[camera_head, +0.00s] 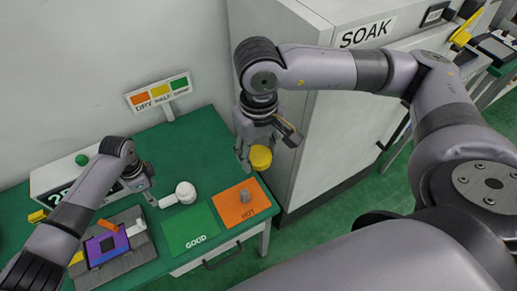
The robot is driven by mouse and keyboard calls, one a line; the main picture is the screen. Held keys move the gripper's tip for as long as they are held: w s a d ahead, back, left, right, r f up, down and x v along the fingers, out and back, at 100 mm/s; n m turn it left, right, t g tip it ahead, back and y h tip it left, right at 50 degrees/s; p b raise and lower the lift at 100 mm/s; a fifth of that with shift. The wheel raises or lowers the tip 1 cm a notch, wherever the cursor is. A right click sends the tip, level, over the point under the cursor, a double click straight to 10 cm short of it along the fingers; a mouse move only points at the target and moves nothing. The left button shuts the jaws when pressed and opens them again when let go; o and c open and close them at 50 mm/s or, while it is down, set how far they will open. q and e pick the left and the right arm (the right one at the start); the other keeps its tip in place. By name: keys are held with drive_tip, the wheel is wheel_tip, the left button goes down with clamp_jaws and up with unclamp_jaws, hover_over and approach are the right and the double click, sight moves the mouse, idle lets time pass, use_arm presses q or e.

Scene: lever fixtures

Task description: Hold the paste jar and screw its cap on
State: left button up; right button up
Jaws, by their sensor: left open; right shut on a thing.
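My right gripper (257,146) hangs in the air beside the cabinet, pointing down and shut on a round yellow piece that looks like the cap (261,158). My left gripper (151,198) is open over the green table, just left of a white rounded object (185,192). That object has a short arm reaching toward the gripper; whether it is the paste jar I cannot tell. I cannot tell whether they touch. A small grey piece (244,197) stands on the orange HOT mat (232,215).
A green GOOD mat (187,240) lies beside the orange one. A grey fixture with a purple panel (106,245) stands at front left. A DRY sign (160,95) stands at the back. The white SOAK cabinet (340,140) rises at right.

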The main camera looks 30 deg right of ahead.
sight(177, 196)
use_arm(q)
wheel_tip(177, 196, down, 10)
drive_tip(key=b, duration=0.8)
drive_tip(key=shift+r, duration=0.25)
use_arm(e)
wheel_tip(177, 196, down, 9)
drive_tip(key=shift+r, duration=0.15)
use_arm(q)
drive_tip(key=shift+c, duration=0.8)
clamp_jaws()
use_arm(e)
drive_tip(key=w+a+f+m, duration=0.6)
drive_tip(key=w+a, duration=0.3)
drive_tip(key=w+a+f+m, duration=0.5)
drive_tip(key=w+a+m, duration=0.1)
drive_tip(key=w+a, duration=0.3)
drive_tip(key=shift+a+f, duration=0.2)
drive_tip(key=shift+f, duration=0.15)
